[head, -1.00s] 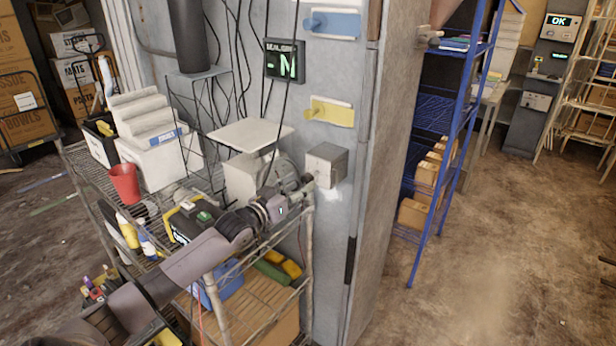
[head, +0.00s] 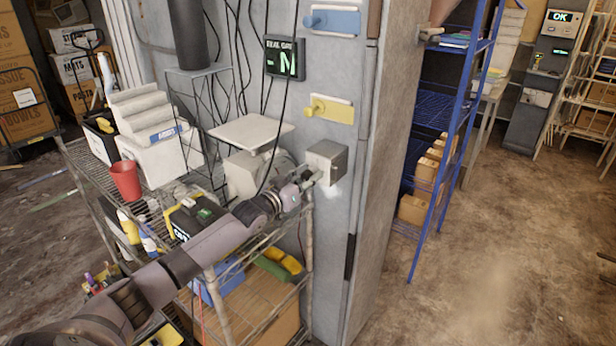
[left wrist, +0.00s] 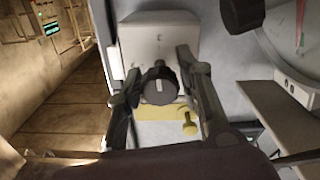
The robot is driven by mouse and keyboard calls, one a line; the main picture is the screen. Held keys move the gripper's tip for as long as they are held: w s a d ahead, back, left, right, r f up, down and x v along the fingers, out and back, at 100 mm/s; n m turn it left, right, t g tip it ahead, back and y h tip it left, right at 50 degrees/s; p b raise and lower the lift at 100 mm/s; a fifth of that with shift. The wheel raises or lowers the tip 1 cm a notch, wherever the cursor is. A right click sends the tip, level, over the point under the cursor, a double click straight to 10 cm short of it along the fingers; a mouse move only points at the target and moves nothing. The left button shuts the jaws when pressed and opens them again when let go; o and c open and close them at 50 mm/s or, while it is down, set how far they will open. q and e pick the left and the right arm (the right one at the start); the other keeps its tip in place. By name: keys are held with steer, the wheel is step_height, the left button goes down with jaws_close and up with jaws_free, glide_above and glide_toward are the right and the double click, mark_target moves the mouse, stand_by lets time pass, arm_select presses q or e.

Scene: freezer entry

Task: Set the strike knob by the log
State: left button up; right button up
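A grey box (head: 328,157) is fixed to the grey wall panel, right of the wire rack. In the left wrist view, a round black knob (left wrist: 158,86) with a light mark sits on the face of this box (left wrist: 158,38). My left gripper (head: 312,177) is at the box. In the left wrist view, the left gripper (left wrist: 157,78) is open, with one finger on either side of the knob. I cannot tell whether either finger touches it. A dark display (head: 285,60) with a green N hangs above the box. My right gripper is not in view.
A yellow handle plate (head: 330,112) and a blue one (head: 332,20) are on the panel above the box. Black cables hang close to my left arm. The wire rack (head: 309,262) holds a red cup (head: 126,182) and bins. Blue shelving (head: 440,195) stands right; floor there is clear.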

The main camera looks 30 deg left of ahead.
arm_select(q)
jaws_close()
steer(key=shift+m, duration=0.3)
steer(key=shift+o, duration=2.2)
jaws_free()
steer(key=shift+s, duration=0.1)
steer(key=s+a, duration=0.1)
steer(key=s, duration=1.1)
steer(key=shift+w, duration=0.1)
